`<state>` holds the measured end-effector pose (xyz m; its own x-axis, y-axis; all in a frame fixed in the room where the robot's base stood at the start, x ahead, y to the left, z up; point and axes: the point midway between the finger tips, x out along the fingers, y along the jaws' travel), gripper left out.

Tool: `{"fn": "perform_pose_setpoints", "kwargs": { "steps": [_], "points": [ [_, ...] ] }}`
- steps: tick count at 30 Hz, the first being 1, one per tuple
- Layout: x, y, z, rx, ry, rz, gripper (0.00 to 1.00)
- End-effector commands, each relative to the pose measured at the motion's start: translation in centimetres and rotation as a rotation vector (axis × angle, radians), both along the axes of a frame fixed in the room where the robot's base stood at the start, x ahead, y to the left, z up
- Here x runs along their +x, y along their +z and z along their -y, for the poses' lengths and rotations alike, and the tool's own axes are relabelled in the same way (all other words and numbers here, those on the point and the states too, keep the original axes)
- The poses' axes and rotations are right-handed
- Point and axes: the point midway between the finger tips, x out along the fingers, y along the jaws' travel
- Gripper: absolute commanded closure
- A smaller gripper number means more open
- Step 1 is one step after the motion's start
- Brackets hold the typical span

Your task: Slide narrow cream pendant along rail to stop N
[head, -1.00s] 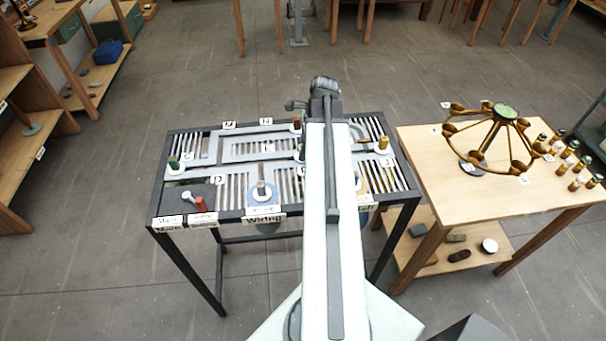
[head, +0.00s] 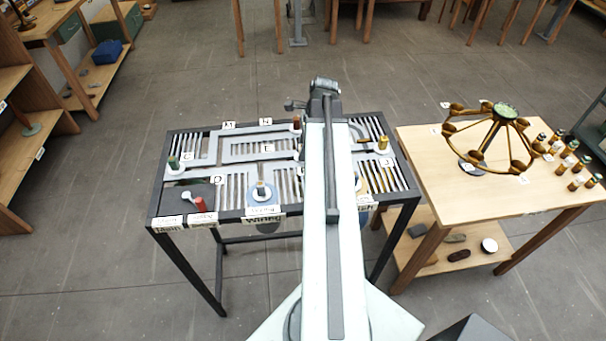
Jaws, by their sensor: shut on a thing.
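The dark-framed rail table (head: 236,215) holds a pale grey slotted plate with a branching rail. My arm reaches across it from the front. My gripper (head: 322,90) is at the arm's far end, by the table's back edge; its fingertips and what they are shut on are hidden. I cannot make out the narrow cream pendant. The stop N label (head: 265,121) is on the back edge, left of my gripper.
A red-brown knob (head: 297,122) stands just left of my arm. A red piece (head: 200,204) lies at the front left. A wooden table (head: 440,190) with a brass chandelier frame (head: 490,140) stands right.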

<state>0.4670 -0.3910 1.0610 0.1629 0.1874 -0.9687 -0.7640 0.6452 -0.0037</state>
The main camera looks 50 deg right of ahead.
Motion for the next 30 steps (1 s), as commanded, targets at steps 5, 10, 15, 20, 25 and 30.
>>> {"fn": "perform_pose_setpoints", "kwargs": {
  "steps": [5, 10, 15, 20, 25, 30],
  "points": [
    [-0.22, -0.27, -0.02, 0.000, 0.002, -0.009, 1.00],
    [0.07, -0.27, 0.24, -0.001, 0.001, -0.008, 1.00],
    [0.15, -0.25, 0.30, -0.004, 0.000, -0.005, 1.00],
    [0.38, -0.22, 0.50, -0.005, 0.000, -0.003, 1.00],
    [0.56, -0.19, 0.64, -0.005, -0.001, -0.002, 1.00],
    [0.66, -0.17, 0.57, -0.005, 0.000, 0.000, 1.00]
  ]
}}
